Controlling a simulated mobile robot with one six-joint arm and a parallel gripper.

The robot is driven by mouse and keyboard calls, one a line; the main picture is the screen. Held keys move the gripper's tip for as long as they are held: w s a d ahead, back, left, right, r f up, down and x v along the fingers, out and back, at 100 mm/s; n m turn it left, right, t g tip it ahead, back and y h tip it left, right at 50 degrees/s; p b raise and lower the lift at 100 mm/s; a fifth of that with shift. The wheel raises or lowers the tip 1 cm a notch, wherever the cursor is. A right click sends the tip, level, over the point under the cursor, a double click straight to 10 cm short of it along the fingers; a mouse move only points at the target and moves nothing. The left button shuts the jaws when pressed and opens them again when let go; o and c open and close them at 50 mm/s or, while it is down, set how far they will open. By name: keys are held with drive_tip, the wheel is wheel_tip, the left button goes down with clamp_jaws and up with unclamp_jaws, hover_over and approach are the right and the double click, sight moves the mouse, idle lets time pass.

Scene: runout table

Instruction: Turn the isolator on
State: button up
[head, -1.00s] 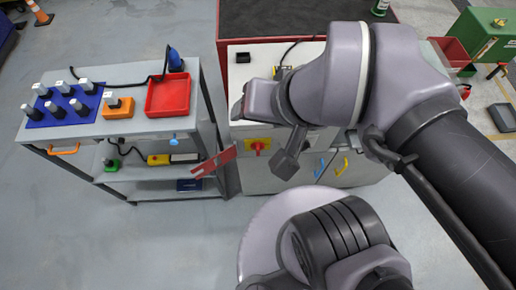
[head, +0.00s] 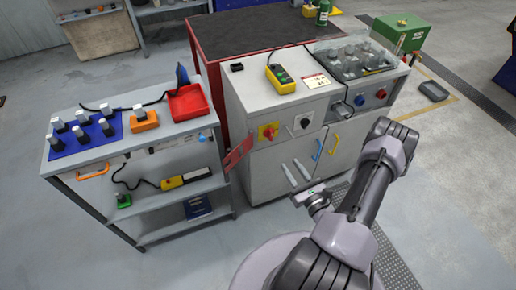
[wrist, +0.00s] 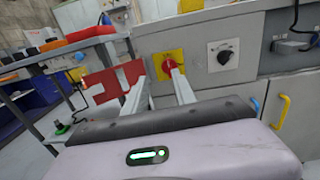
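The isolator is a red rotary handle on a yellow plate (head: 268,132), on the left of the grey cabinet's front. In the wrist view its red handle (wrist: 169,67) shows just beyond the right fingertip, which partly overlaps it. My gripper (head: 291,164) is in front of the cabinet, below and right of the isolator in the head view. Its two fingers are apart with nothing between them, as the wrist view (wrist: 157,76) also shows. I cannot tell the exact gap to the handle; no grasp shows.
A black selector knob (head: 302,122) sits right of the isolator. A red slotted plate (head: 238,154) juts out on its left, beside the grey trolley (head: 160,205). Blue (head: 318,150) and yellow (head: 334,145) door handles are below. Open floor lies in front.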

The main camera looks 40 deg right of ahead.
sight(272, 134)
drive_tip(key=shift+m+g+h, duration=0.3)
drive_tip(key=shift+m+h, duration=0.2)
drive_tip(key=shift+h, duration=0.1)
drive_tip(key=b+x, duration=0.1)
drive_tip(key=x, duration=0.4)
drive_tip(key=f+b+x, duration=0.1)
drive_tip(key=b+x, duration=0.1)
drive_tip(key=x, duration=0.4)
drive_tip(key=b+x, duration=0.1)
drive_tip(key=x, duration=0.4)
drive_tip(key=shift+w+d+f, duration=0.25)
drive_tip(key=shift+d, duration=0.1)
drive_tip(key=shift+c, duration=0.2)
clamp_jaws()
